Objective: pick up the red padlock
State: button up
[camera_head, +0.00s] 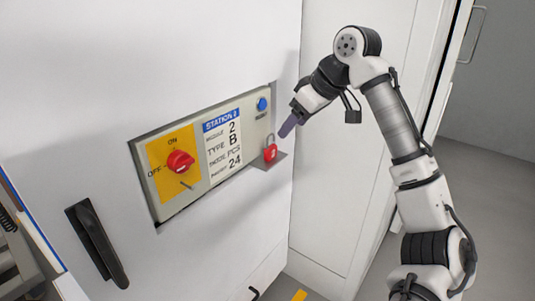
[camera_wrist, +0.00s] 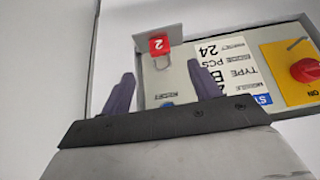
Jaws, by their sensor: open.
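The red padlock (camera_head: 270,153) has a metal shackle and stands on a small grey ledge (camera_head: 268,161) at the lower right of the station panel. In the wrist view the red padlock (camera_wrist: 158,45), marked with a 2, appears upside down with its shackle towards me. My gripper (camera_head: 287,127) is just up and right of the padlock in the head view. In the wrist view my gripper (camera_wrist: 160,84) has its two purple fingers wide apart. The padlock lies beyond the fingertips, roughly in line with the gap between them, and nothing is between the fingers.
The panel (camera_head: 196,204) is set in a white cabinet wall. It carries a red rotary switch (camera_head: 180,162) on a yellow plate, a Station label (camera_head: 223,142) and a blue button (camera_head: 262,104). A black handle (camera_head: 97,243) sticks out at lower left. Open floor (camera_head: 490,190) shows at right.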

aim_at(272, 147)
jog(key=shift+w+r+b+x, duration=0.1)
jog(key=shift+b+x, duration=0.1)
jog(key=shift+x, duration=1.6)
jog(key=shift+w+r+b+x, duration=0.1)
jog(key=shift+b+x, duration=0.1)
jog(key=shift+x, duration=1.55)
jog(key=shift+w+b+x, duration=0.15)
jog(key=shift+b+x, duration=0.05)
jog(key=shift+x, duration=1.6)
jog(key=shift+a+r, duration=0.1)
jog(key=shift+a, duration=0.05)
jog(key=shift+c, duration=0.4)
jog(key=c, duration=1)
jog(key=shift+s+r, duration=0.1)
